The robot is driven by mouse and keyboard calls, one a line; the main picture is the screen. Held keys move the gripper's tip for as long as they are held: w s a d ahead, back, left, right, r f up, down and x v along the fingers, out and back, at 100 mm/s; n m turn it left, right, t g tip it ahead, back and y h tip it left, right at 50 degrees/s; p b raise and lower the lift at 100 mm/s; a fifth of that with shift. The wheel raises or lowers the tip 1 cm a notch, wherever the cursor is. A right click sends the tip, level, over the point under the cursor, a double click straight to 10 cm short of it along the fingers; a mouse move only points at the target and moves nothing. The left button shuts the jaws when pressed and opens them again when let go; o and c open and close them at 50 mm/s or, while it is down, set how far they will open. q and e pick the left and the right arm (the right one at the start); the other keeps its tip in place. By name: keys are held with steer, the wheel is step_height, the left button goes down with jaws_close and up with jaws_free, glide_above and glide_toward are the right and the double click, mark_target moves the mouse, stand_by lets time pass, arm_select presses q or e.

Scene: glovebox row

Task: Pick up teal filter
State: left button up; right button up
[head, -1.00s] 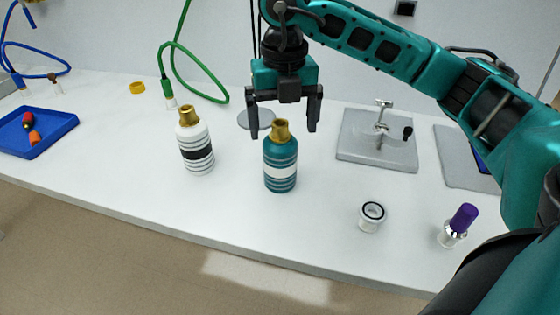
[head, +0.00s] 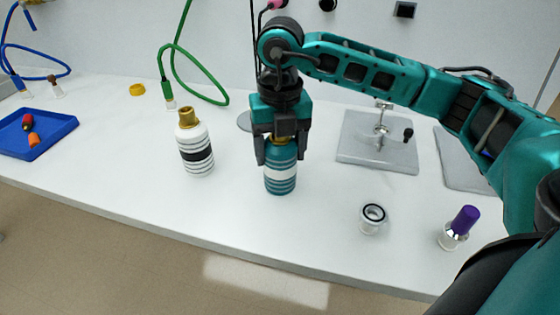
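The teal filter (head: 281,178) is a ribbed teal bottle shape with a white band and a brass neck. It stands upright on the white bench in the middle of the head view. My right gripper (head: 281,158) points straight down over it, its two fingers apart on either side of the filter's upper part. The brass neck is mostly hidden behind the gripper. I cannot see clear contact between the fingers and the filter. My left gripper is not in view.
A white filter (head: 196,152) with a black band stands left of the teal one. A clear cup (head: 372,218) and a purple-capped piece (head: 460,226) stand to the right. A grey plate with a fixture (head: 360,150) lies behind right. A blue tray (head: 60,128) is far left.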

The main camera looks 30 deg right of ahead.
steer(key=c, duration=0.7)
steer(key=shift+r, duration=0.1)
